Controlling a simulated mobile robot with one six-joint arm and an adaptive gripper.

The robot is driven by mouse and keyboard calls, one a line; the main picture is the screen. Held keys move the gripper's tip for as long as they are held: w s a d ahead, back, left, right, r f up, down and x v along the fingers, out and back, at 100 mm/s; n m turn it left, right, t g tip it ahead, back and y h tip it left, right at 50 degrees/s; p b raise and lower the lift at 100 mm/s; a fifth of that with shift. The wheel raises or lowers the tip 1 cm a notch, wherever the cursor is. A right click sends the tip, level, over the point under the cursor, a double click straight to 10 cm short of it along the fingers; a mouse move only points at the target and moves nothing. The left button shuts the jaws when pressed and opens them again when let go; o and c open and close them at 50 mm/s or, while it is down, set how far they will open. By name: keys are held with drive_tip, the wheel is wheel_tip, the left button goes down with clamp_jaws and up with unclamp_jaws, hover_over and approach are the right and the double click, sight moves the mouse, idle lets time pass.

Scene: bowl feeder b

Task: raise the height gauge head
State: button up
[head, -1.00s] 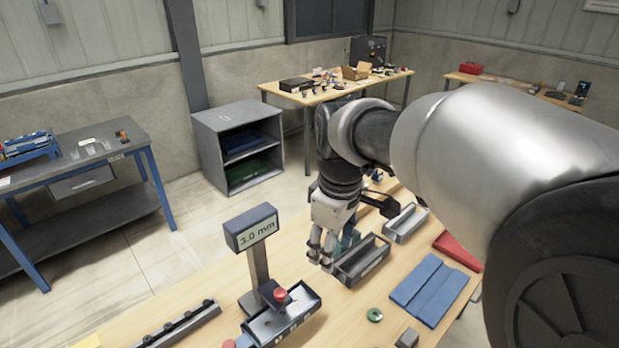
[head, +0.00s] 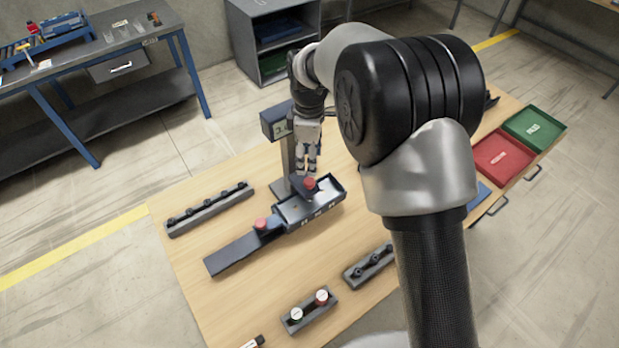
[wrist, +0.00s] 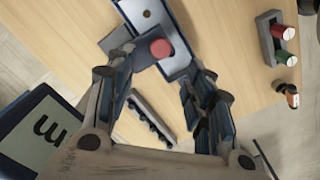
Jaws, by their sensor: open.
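The height gauge stands on the bench with a display box (head: 272,122), a column (head: 290,160) and a red-knobbed head (head: 310,183) above a grey tray (head: 325,200). My gripper (head: 307,168) is open, pointing down just above the red knob, and hides part of the display and column. In the wrist view the red knob (wrist: 161,48) shows between and a little beyond the spread fingertips of my gripper (wrist: 165,72); no contact is visible.
A second red knob (head: 261,223) sits on the dark track (head: 235,254) left of the tray. A pin rack (head: 208,208) lies behind it. Small racks (head: 310,310) stand in front. Red (head: 503,157) and green (head: 535,127) trays are at the right. Bare bench surrounds the gauge.

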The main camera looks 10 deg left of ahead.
sight(310, 181)
wheel_tip(310, 181, down, 9)
drive_tip(key=shift+b, duration=0.35)
drive_tip(key=shift+c, duration=0.4)
clamp_jaws()
drive_tip(key=shift+r, duration=0.1)
